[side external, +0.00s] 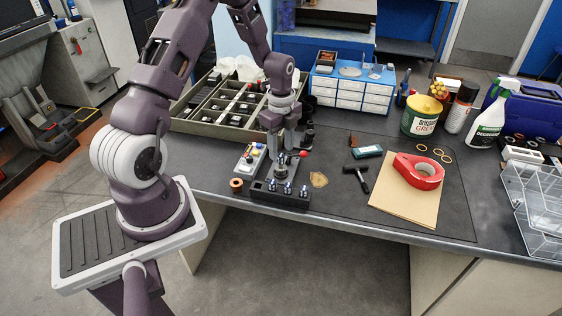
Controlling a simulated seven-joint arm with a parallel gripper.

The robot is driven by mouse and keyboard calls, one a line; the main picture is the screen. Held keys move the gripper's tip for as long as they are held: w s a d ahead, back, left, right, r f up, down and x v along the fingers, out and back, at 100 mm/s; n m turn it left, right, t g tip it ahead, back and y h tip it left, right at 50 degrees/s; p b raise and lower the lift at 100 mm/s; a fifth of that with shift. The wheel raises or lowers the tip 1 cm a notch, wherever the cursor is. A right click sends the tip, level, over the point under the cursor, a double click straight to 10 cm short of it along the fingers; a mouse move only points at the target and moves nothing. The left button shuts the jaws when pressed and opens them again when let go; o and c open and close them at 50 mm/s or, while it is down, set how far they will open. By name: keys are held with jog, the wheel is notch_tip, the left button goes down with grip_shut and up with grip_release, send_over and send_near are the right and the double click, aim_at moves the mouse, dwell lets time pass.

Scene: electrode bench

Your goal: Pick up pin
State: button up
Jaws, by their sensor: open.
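A black block (262,194) lies near the front edge of the bench, with several small shiny metal pieces standing in it, pins as far as I can tell; one is the metal piece (288,188). My gripper (281,151) points down just behind the block. Its fingers are apart, over a small fixture (282,172) with a metal centre. Whether anything stands between the fingertips is too small to tell. I cannot make out which piece is the task's pin.
A switch box (245,160) stands close left of my gripper, and a red knob (304,154) close right. A divided tray (215,122) and blue drawer unit (350,85) stand behind. A black hammer (357,176) and red tape dispenser (418,171) lie to the right.

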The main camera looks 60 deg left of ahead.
aim_at(282, 156)
jog(key=f, duration=0.4)
jog(key=shift+d+f, duration=0.15)
jog(key=shift+d, duration=0.1)
grip_shut()
notch_tip(282, 156, up, 10)
jog(key=shift+r, duration=0.1)
